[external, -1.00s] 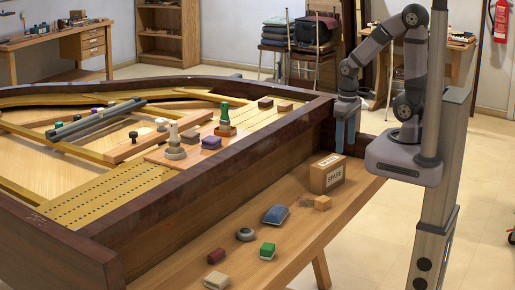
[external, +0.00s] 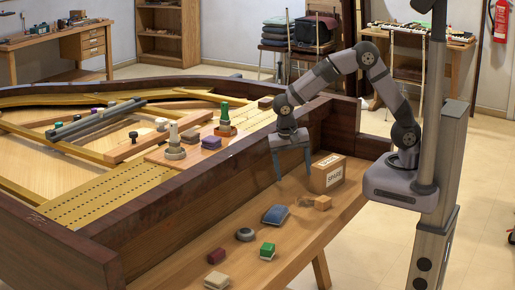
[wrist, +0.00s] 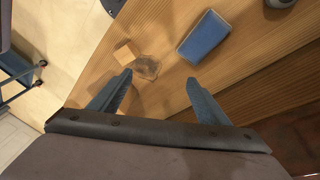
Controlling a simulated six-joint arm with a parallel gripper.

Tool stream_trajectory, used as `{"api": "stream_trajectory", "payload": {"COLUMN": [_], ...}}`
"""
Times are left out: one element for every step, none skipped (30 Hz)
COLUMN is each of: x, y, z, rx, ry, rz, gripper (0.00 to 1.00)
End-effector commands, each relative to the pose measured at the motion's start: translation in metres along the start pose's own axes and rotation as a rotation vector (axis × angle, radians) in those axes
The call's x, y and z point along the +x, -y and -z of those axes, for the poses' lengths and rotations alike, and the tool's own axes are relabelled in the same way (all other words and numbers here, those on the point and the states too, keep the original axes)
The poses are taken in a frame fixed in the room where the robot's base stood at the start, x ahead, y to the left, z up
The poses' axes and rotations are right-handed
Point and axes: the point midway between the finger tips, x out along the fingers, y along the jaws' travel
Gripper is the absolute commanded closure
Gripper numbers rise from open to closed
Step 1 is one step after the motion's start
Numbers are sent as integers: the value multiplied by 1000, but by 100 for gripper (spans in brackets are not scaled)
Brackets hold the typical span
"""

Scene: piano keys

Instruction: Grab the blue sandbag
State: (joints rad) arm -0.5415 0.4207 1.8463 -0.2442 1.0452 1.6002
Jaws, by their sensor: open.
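The blue sandbag (external: 276,214) lies flat on the wooden bench, a rounded rectangular pad with a pale edge. It also shows in the wrist view (wrist: 207,37), beyond my right fingertip and apart from it. My gripper (external: 293,177) is open and empty, fingers pointing down, above the bench between the sandbag and the cardboard box. In the wrist view my gripper (wrist: 160,88) has its two blue fingers spread wide, with bare wood and a dark smudge between them.
A cardboard box (external: 328,173) marked SPARE stands right of the gripper. A small tan block (external: 322,203) lies right of the sandbag. The piano's wooden side wall (external: 190,199) rises along the left.

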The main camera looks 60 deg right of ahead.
Motion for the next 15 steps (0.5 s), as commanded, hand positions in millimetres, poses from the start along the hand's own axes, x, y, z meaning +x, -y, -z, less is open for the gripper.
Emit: {"api": "stream_trajectory", "payload": {"x": [12, 14, 17, 18, 20, 22, 24, 25, 26, 27, 28, 29, 29, 29, 29], "y": [16, 23, 32, 38, 44, 51, 55, 59, 64, 67, 70, 72, 74, 75, 77], "z": [-13, -20, -27, -33, -38, -45, -50, -55, -60, -64, -66, -70, -72, -73, -75], "rx": [52, 93, 144, 181, 218, 261, 292, 319, 354, 375, 395, 417, 430, 440, 453], "ry": [-24, -37, -55, -68, -79, -94, -105, -114, -124, -131, -137, -144, -148, -151, -154], "rz": [-3, -4, -2, 0, 2, 7, 10, 14, 20, 23, 26, 31, 34, 36, 39], "gripper": [30, 30, 30, 30, 30, 30, 30, 30, 30, 30, 30, 30, 30, 30, 30]}}
